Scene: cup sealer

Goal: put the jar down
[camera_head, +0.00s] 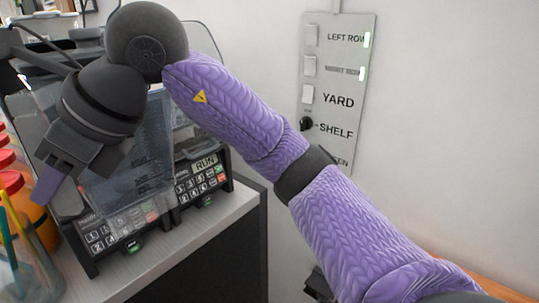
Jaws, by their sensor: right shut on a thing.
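A clear, see-through jar (128,186) is in front of the keypad machines at the left. My right arm reaches in from the lower right, and its dark gripper (55,180) is at the left beside the jar. The gripper is shut on the jar. The grip point is partly hidden by the gripper body and wrist. The jar overlaps the front machine's keypad (113,230) in the picture. I cannot tell whether its bottom touches the machine. My left gripper is not in view.
Bottles with red caps (11,182) and a clear container (32,262) crowd the left edge. A labelled switch panel (338,90) is on the wall.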

